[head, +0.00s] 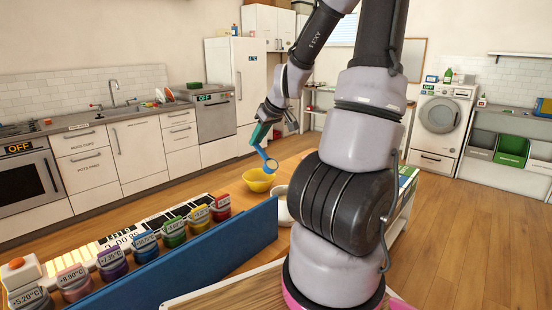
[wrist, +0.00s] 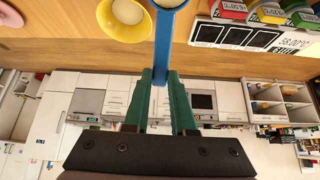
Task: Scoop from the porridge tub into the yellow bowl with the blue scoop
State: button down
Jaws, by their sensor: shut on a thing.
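My gripper (head: 263,131) has green fingers and is shut on the handle of the blue scoop (head: 263,154). In the wrist view the scoop (wrist: 164,45) runs up between the fingertips (wrist: 161,78), and its far end is cut off. In the head view the scoop's round end hangs above the yellow bowl (head: 257,182), near its right side. In the wrist view the bowl (wrist: 107,28) is at the top left, with a pale round patch inside. A white tub (head: 282,212) stands right of the bowl, partly hidden by my arm; its contents cannot be made out.
A row of coloured, labelled jars (head: 173,232) stands left of the bowl, behind a blue panel (head: 190,262). The wooden table (head: 247,215) around the bowl shows some bare room. Kitchen cabinets (head: 140,153) stand farther back.

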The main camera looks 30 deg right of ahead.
aim_at(269, 163)
jog(key=shift+s+d+r, duration=0.15)
jog(key=shift+s+d, duration=0.25)
jog(key=shift+s, duration=0.2)
jog(key=shift+s+d+r, duration=0.15)
jog(key=shift+s+d, duration=0.2)
jog(key=shift+s, duration=0.25)
jog(key=shift+s+d, duration=0.3)
jog(key=shift+s, duration=0.25)
jog(key=f, duration=0.1)
jog(key=s+f, duration=0.1)
jog(key=f, duration=0.1)
jog(key=s+d+f, duration=0.1)
jog(key=shift+s+f, duration=0.2)
jog(key=shift+f, duration=0.1)
jog(key=shift+s+d+f, duration=0.1)
jog(key=shift+s+f, duration=0.05)
jog(key=shift+f, duration=0.55)
jog(key=shift+w+r+g+h, duration=0.1)
jog(key=shift+w+g+h, duration=0.25)
jog(key=shift+g, duration=0.15)
jog(key=shift+a, duration=0.2)
jog(key=shift+w+a+f+g+h, duration=0.1)
jog(key=shift+w+a+g+h, duration=0.1)
jog(key=shift+w+g, duration=0.45)
jog(key=shift+w+a+f+g+h, duration=0.1)
jog(key=shift+w+g+h, duration=0.1)
jog(key=shift+g, duration=0.75)
jog(key=shift+w+f+g+h, duration=0.1)
jog(key=shift+w+g+h, duration=0.35)
jog(key=shift+g, duration=0.75)
